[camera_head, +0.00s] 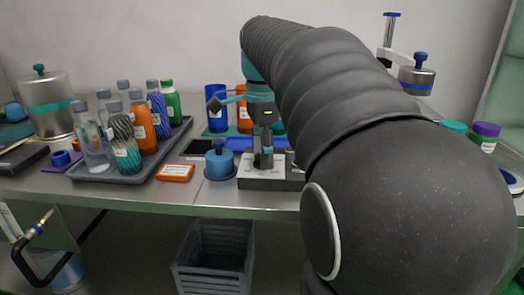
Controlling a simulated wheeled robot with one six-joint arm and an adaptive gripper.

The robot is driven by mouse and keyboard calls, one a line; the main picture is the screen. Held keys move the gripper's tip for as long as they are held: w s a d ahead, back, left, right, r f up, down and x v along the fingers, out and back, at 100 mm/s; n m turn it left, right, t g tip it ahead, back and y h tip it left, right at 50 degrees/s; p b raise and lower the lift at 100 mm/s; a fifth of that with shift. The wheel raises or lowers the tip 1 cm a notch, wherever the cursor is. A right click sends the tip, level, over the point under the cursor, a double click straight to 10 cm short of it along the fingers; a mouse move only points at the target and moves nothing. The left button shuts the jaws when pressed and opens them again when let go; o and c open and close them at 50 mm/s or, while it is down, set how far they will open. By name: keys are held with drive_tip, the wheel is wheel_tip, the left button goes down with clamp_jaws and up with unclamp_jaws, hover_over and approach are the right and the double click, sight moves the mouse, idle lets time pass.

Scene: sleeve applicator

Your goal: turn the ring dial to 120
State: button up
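My arm comes in from the right and hides much of the bench's middle and right. My gripper (263,158) points down at a small white-topped, dark-sided box (262,178) near the bench's front edge. Its fingers are small and dark here, and I cannot tell whether they are open, shut or touching the box. I cannot make out a ring dial or its numbers for sure; the top of this box is partly hidden by the fingers. A round blue lidded piece with a knob (220,163) stands just left of the box.
A grey tray (95,176) with several bottles stands to the left. An orange box (175,173) lies between tray and blue piece. A blue cylinder (217,108) stands behind. A metal pot (48,105) is at the far left. A dark crate (214,262) sits below the bench.

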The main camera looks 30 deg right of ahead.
wheel_tip(320, 180, up, 12)
idle(0.6)
idle(0.5)
